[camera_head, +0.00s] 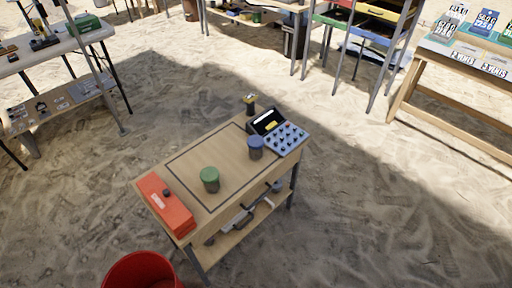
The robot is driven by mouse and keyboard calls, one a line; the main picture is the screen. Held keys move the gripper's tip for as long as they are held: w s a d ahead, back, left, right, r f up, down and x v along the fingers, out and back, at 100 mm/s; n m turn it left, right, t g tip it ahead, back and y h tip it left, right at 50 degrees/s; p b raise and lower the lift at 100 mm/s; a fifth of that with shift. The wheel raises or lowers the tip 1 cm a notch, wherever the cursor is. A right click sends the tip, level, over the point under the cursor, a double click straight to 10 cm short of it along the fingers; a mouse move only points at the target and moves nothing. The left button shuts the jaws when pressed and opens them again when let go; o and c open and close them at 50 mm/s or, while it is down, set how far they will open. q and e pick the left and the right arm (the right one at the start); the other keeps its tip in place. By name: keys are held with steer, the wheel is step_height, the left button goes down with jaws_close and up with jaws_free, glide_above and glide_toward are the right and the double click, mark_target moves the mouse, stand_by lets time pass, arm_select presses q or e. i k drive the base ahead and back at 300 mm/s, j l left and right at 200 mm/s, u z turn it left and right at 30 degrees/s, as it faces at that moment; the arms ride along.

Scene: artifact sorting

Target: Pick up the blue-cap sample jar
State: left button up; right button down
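The blue-cap sample jar (256,148) stands upright on the small wooden table (232,178), near its right end and close to the grey keypad device. A green-cap jar (210,179) stands upright on the same table, nearer the front left. Both lie in or at the edge of a dark outlined rectangle on the tabletop. Neither of my grippers shows in the head view, and nothing touches the blue-cap jar.
A keypad device (285,139) stands beside the blue-cap jar, with a small yellow-and-black item (250,104) behind. An orange-red box (166,203) lies at the table's left end. A red bucket (142,270) stands in front. Sand around the table is open.

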mark_target(254, 155)
steer(key=i+l, duration=0.25)
steer(key=l, duration=0.2)
steer(key=i+l, duration=0.55)
steer(key=l, duration=0.3)
steer(key=i+l+u, duration=0.2)
steer(key=i+l, duration=0.15)
steer(key=l, duration=0.3)
steer(key=i+l+u, duration=0.1)
steer(key=l, duration=0.2)
steer(key=i+l+u, duration=0.1)
steer(key=l, duration=0.25)
steer(key=i+l+u, duration=0.1)
steer(key=l, duration=0.25)
steer(key=i, duration=0.1)
